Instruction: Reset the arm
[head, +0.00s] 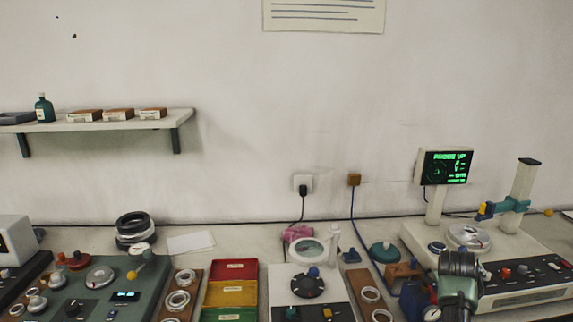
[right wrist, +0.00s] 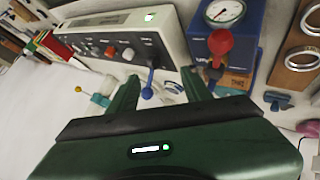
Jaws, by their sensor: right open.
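My right arm (head: 460,285), green and dark, reaches in from the bottom right in the head view. It stands in front of the right-hand instrument, and its fingertips cannot be made out there. In the right wrist view my right gripper (right wrist: 160,82) shows two green fingers spread apart. No object is held between them. A blue-knobbed lever (right wrist: 148,80) and a red knob (right wrist: 220,41) show close to the fingers. I cannot tell whether either is touched. My left gripper is not in view.
A white instrument (head: 530,262) with a screen (head: 447,167) stands at the right. Ring racks (head: 182,293), red, yellow and green bins (head: 232,270) and a green machine (head: 95,285) line the bench. A blue box with a gauge (right wrist: 232,50) is near the gripper.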

